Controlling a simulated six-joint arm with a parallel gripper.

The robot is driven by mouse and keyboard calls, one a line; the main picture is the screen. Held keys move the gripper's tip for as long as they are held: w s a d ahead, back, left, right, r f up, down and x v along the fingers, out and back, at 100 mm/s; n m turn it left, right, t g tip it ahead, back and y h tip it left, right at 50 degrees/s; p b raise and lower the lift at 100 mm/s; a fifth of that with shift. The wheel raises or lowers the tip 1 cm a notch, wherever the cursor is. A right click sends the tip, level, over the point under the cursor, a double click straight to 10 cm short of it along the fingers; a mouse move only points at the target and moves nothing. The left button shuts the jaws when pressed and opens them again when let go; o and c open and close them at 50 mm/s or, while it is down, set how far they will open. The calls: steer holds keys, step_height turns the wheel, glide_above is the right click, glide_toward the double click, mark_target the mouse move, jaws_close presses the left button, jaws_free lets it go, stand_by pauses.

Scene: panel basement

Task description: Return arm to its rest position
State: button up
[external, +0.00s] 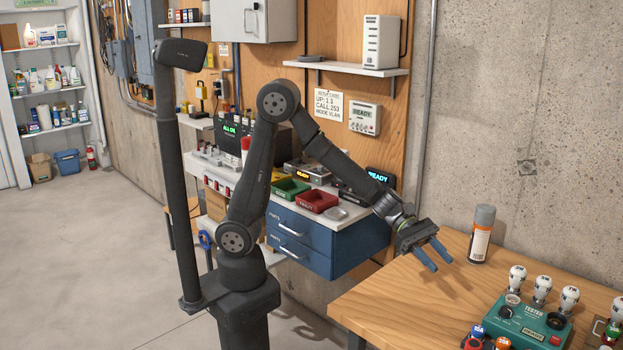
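My gripper (434,256) shows in the external view with its two blue fingers spread apart and nothing between them. It hangs in the air near the left end of the wooden table (390,305), pointing down and to the right. My arm is bent, with its elbow raised high and its forearm sloping down to the right. Its base stands on a dark pedestal left of the table. How high the fingertips are above the tabletop is hard to tell.
A spray can (481,234) stands on the table, right of my gripper. A green tester (527,325) with several white bulbs is at the front right. Behind my arm are a blue drawer unit (325,243), a green bin (290,189) and a red bin (316,201).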

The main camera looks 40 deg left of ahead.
steer(key=w+r+n+t+h, duration=0.4)
steer(key=w+r+n, duration=0.1)
steer(key=w+r, duration=0.15)
step_height(320, 180, down, 6)
steer(key=w, duration=0.1)
steer(key=shift+d+f+h, duration=0.15)
steer(key=shift+d+h, duration=0.15)
steer(key=w+f+m+g, duration=0.1)
steer(key=f, duration=0.3)
steer(key=w+a+f+g, duration=0.1)
steer(key=w+f, duration=0.1)
steer(key=f, duration=0.2)
steer(key=w+f+m+g, duration=0.1)
steer(key=f+g, duration=0.1)
steer(key=f, duration=0.2)
steer(key=shift+w+a+f+m, duration=0.15)
steer(key=shift+m, duration=0.15)
steer(key=s+d, duration=0.1)
steer(key=d, duration=1)
steer(key=s+d, duration=0.1)
steer(key=d, duration=0.5)
steer(key=shift+s, duration=0.3)
